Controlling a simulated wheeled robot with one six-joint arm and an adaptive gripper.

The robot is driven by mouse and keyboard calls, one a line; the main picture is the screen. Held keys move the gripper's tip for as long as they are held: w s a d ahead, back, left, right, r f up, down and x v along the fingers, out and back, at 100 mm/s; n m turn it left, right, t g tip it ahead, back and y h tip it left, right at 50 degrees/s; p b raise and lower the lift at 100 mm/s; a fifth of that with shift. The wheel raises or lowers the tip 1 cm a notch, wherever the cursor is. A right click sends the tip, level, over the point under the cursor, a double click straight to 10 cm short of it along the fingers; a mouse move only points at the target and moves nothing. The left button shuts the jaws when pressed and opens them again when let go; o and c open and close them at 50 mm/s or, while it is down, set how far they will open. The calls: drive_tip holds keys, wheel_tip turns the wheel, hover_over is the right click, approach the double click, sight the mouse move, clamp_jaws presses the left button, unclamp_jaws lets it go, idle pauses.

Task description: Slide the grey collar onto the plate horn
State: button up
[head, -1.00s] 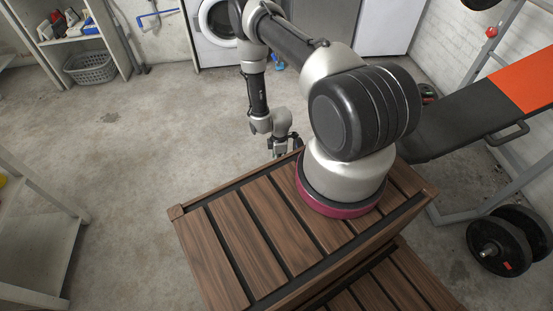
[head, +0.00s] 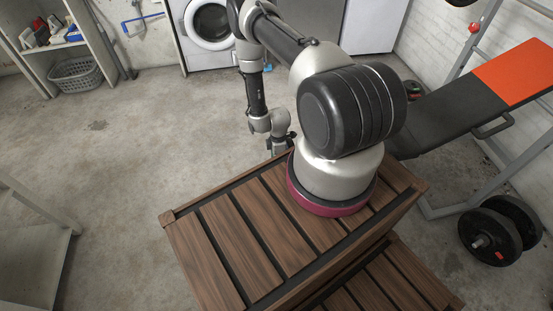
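Black weight plates (head: 511,228) hang low on the bench frame at the right. A short light metal horn end (head: 480,243) sticks out of the nearer plate, and I see no collar on it. I cannot make out the grey collar anywhere in view. My gripper (head: 281,148) hangs low beyond the far edge of my wooden-slatted top, well to the left of the plates. Its fingers are small and partly hidden behind that edge, so I cannot tell whether they are open or hold anything.
A weight bench (head: 455,104) with a black and orange pad stands at the right. A washing machine (head: 208,25), a shelf unit (head: 52,46) with a grey basket (head: 77,75) and a pale rack (head: 36,230) stand at the back and left. The concrete floor between is clear.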

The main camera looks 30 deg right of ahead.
drive_tip(key=o, duration=1.4)
drive_tip(key=shift+r, duration=0.1)
wheel_tip(320, 180, up, 12)
drive_tip(key=shift+f, duration=0.1)
